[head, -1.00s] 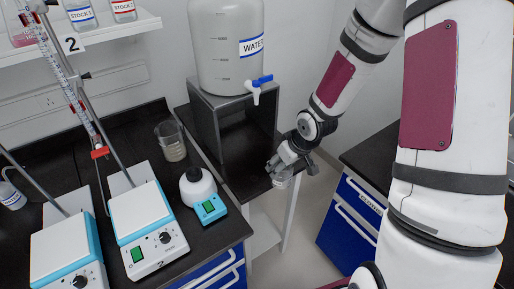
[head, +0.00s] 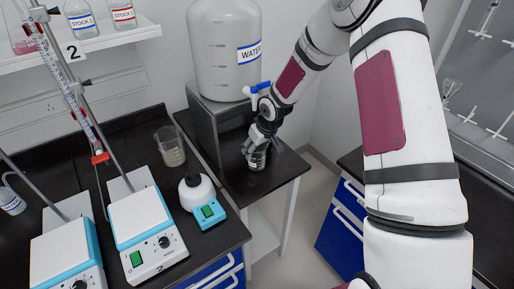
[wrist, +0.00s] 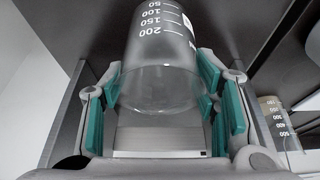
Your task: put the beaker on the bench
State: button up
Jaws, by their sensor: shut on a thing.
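My gripper (head: 262,143) is shut on a clear glass beaker (head: 257,160). In the head view the beaker hangs upright below the fingers, over the black side table (head: 270,182); I cannot tell whether its base touches the surface. In the wrist view the beaker (wrist: 160,75) shows white graduation marks and sits between the teal finger pads; it looks clear, and its contents are hard to judge. The black bench (head: 135,130) lies to the left. A second beaker (head: 170,147) stands there with some cloudy content, and it also shows at the right in the wrist view (wrist: 278,122).
A large water tank (head: 222,45) on a grey stand (head: 205,115) has a blue-handled tap (head: 256,89) just above my gripper. Hotplates (head: 145,222), a white-and-blue device (head: 205,207) and a burette (head: 70,90) crowd the bench. The bench shows some bare room near the second beaker.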

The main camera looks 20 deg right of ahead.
jog(key=shift+f, duration=0.15)
jog(key=o, duration=1.2)
jog(key=s+d+r+h, duration=0.1)
jog(key=s+r, duration=0.5)
jog(key=r, duration=0.3)
jog(key=s+r+m+h, duration=0.1)
jog(key=s+r, duration=0.5)
jog(key=r, duration=0.3)
jog(key=s+d+r+h, duration=0.1)
jog(key=s+r, duration=0.5)
jog(key=r, duration=0.4)
jog(key=s+a+r+m, duration=0.1)
jog(key=s+r, duration=0.2)
jog(key=s, duration=0.6)
jog(key=s+a+r+m+t+y, duration=0.1)
jog(key=s+r, duration=0.2)
jog(key=s, duration=0.6)
jog(key=shift+s+m+y, duration=0.2)
jog(key=shift+m+y, duration=0.1)
